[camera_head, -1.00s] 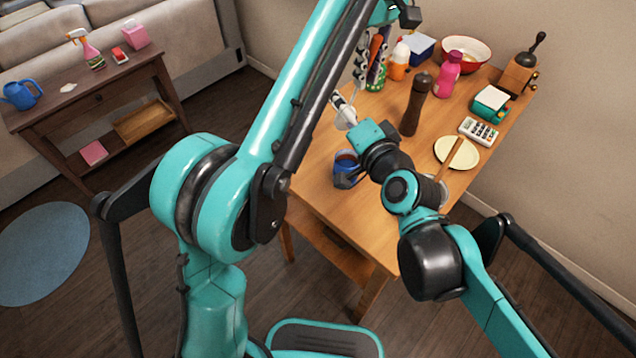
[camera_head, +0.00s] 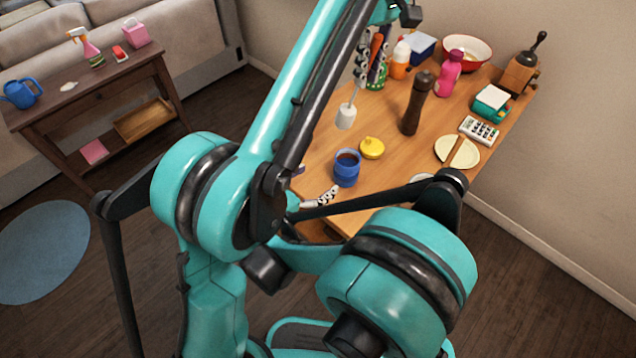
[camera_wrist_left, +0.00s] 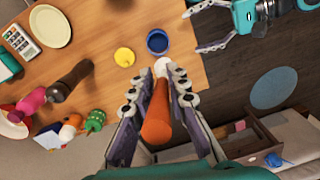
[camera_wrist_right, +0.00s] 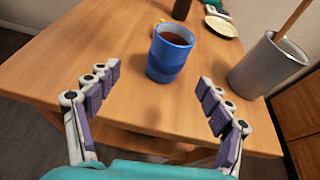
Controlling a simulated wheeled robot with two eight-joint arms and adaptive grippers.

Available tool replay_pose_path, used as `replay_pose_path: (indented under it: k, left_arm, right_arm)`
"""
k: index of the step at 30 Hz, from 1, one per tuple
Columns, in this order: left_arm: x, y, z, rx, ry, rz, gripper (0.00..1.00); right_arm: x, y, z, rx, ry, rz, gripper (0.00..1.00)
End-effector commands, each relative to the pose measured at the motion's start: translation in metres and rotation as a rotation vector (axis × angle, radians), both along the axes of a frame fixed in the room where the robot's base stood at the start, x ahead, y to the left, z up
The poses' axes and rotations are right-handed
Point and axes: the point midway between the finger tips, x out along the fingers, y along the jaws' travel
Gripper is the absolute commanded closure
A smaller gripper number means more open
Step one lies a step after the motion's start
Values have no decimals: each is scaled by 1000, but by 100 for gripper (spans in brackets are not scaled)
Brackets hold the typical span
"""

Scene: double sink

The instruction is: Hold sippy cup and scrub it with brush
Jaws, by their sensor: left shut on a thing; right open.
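The blue sippy cup (camera_head: 346,170) stands upright and uncovered on the wooden table, with dark brown inside. It also shows in the right wrist view (camera_wrist_right: 170,58). Its yellow lid (camera_head: 372,148) lies apart, just behind it. My left gripper (camera_head: 372,62) is shut on the brush, holding it above the table beyond the cup. The brush has an orange handle (camera_wrist_left: 157,115) and a white head (camera_wrist_left: 162,66) pointing down. My right gripper (camera_wrist_right: 158,80) is open and empty, low before the cup, its fingers short of it on either side.
A grey container (camera_wrist_right: 268,66) holding a wooden stick stands right of the cup in the right wrist view. A pepper mill (camera_head: 416,103), pink bottle (camera_head: 447,75), pale plate (camera_head: 466,155) and calculator (camera_head: 479,131) stand further back. The table around the cup is mostly clear.

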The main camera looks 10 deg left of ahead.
Motion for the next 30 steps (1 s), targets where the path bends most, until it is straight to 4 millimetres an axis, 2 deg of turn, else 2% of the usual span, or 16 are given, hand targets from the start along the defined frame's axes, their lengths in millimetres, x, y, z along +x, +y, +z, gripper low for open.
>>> replay_pose_path:
  k: [5,21,30]
  left_arm:
    - [0,0,0,0,0,0,100]
    - [0,0,0,0,0,0,100]
    - [0,0,0,0,0,0,100]
  right_arm:
    - [1,-13,-11,46,-8,-71,20]
    - [71,-65,-46,45,-10,-71,20]
    - [86,-75,-53,45,-9,-67,20]
